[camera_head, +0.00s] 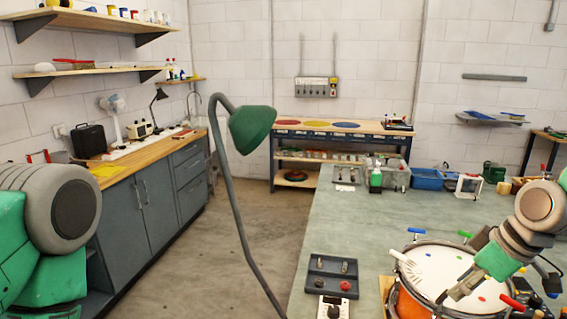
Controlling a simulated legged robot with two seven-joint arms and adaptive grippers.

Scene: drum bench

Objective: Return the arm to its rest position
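My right arm comes in from the right edge and reaches down over the drum. Its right gripper (456,291) is above or at the white drumhead, with its fingers pointing down and left. The fingers are small and dark here, so I cannot tell whether they are apart or closed, or whether they touch the head. The drum (424,262) has a metal rim, an orange shell and coloured marks on its head; its right part is hidden by my arm. On the left, only my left upper arm shows; my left gripper is out of the picture.
A dark tray (332,276) with small parts lies left of the drum on the green-grey bench (370,220). Blue bins (427,179) stand farther back. The middle of the bench is clear.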

